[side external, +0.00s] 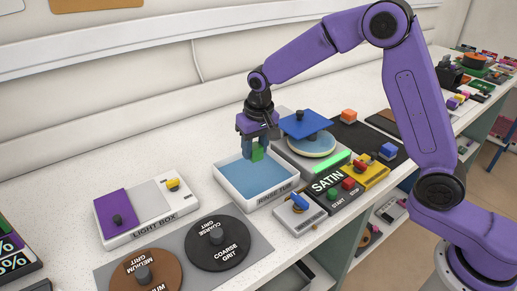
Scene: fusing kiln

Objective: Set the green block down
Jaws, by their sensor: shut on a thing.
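My gripper points down above the back part of the rinse tub (226,190), a white-rimmed tray labelled RINSE TUB with a blue inside. The block looks to be above the blue surface; I cannot tell its exact height. The fingers hide part of the block.
A blue plate (306,125) with a black knob stands over a round disc just right of my gripper. A SATIN panel (326,181) with buttons and a lever switch box (299,210) lie in front. The light box (146,212) and grit discs (217,243) are at left.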

